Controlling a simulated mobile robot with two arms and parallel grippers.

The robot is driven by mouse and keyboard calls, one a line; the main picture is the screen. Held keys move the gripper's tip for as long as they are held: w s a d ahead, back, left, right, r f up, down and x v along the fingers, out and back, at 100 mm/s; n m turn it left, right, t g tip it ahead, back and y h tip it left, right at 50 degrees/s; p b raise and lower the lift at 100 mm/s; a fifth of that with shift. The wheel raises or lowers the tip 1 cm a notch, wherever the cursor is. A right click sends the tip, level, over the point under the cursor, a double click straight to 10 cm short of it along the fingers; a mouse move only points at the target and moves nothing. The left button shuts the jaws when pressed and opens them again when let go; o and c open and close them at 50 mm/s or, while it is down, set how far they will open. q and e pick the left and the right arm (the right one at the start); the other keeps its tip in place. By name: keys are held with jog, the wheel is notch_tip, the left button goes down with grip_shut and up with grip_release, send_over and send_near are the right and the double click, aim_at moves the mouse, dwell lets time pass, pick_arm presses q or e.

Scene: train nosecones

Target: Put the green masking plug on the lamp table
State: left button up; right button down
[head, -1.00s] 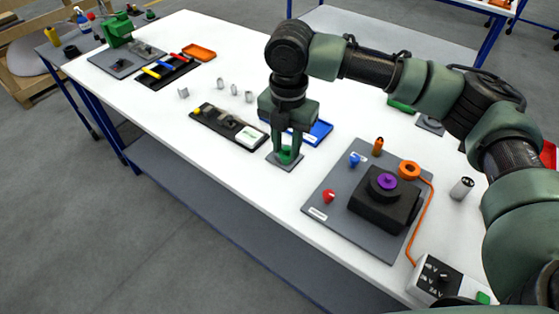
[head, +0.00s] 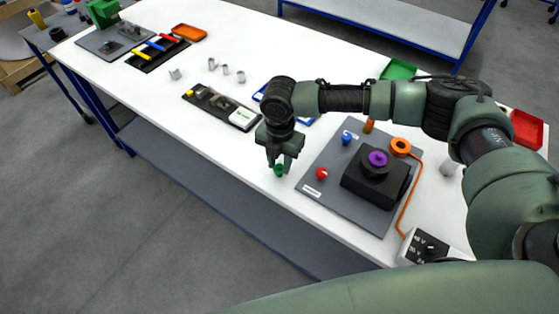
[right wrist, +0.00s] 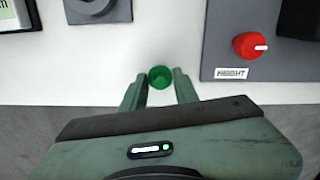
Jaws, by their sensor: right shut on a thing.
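The green masking plug (head: 279,170) is between the fingertips of my right gripper (head: 281,166), near the front edge of the white table (head: 215,127). In the right wrist view the plug (right wrist: 160,77) looks round with a darker green centre, and the two fingers (right wrist: 159,88) flank it closely. The gripper is shut on it and points down. I cannot tell how high the plug is above the tabletop. Nothing in view is clearly marked as the lamp table. My left gripper is not in view.
A grey plate (head: 325,178) with a red knob (head: 321,174) and a black block (head: 362,190) is right of the gripper. A small grey pad (right wrist: 112,13) shows in the wrist view. A black tray (head: 235,119) lies to the left. Another table (head: 400,25) stands behind.

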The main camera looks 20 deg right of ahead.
aim_at(280, 166)
jog(key=c, duration=1.1)
grip_release()
jog(key=shift+f, duration=0.1)
notch_tip(280, 166, up, 12)
jog(key=shift+r+b, duration=0.15)
jog(key=shift+b, duration=1.1)
